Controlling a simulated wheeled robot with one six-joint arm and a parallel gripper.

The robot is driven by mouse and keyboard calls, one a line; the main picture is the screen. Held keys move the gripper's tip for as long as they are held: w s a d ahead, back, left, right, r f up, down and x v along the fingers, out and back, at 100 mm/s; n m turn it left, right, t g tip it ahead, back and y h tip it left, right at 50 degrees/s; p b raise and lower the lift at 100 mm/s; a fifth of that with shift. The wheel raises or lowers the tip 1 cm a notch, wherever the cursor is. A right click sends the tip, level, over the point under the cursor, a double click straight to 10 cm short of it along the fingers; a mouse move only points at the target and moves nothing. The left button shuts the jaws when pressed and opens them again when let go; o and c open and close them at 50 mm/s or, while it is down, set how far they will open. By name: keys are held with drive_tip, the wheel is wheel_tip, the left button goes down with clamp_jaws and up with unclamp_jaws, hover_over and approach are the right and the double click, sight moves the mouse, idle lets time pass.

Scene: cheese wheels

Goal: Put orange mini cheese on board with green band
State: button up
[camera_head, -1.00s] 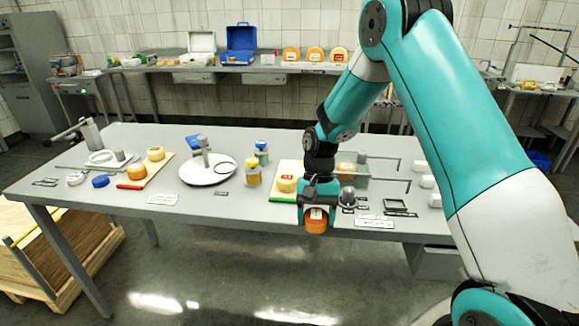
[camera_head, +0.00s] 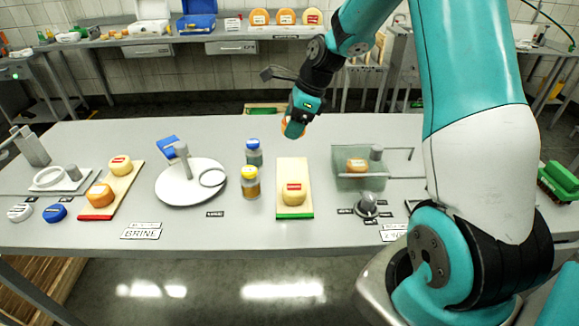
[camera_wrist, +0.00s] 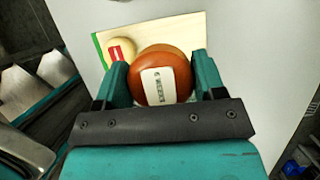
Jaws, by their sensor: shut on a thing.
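My gripper (camera_head: 296,124) is shut on an orange mini cheese (camera_head: 285,126), mostly hidden behind the fingers in the head view. In the wrist view the orange cheese (camera_wrist: 163,76) with a white label sits between both fingers. It is held above the table, beyond the back end of the board. The board with the green band (camera_head: 294,212) lies on the table, its band at the near end. A yellow cheese with a red label (camera_head: 293,194) sits on its near half; the far half is bare. The wrist view also shows this board (camera_wrist: 190,30) and yellow cheese (camera_wrist: 120,50).
A red-banded board (camera_head: 122,190) at left holds an orange cheese (camera_head: 100,195) and a yellow cheese (camera_head: 120,165). Two jars (camera_head: 250,182) stand just left of the green-banded board. A clear container (camera_head: 345,183) with an orange cheese stands to its right.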

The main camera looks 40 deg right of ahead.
sight(288, 175)
wheel_tip(288, 175, down, 13)
drive_tip(key=shift+f+p, duration=0.2)
drive_tip(key=shift+p, duration=0.2)
drive_tip(key=o, duration=1)
drive_tip(key=shift+f, duration=0.1)
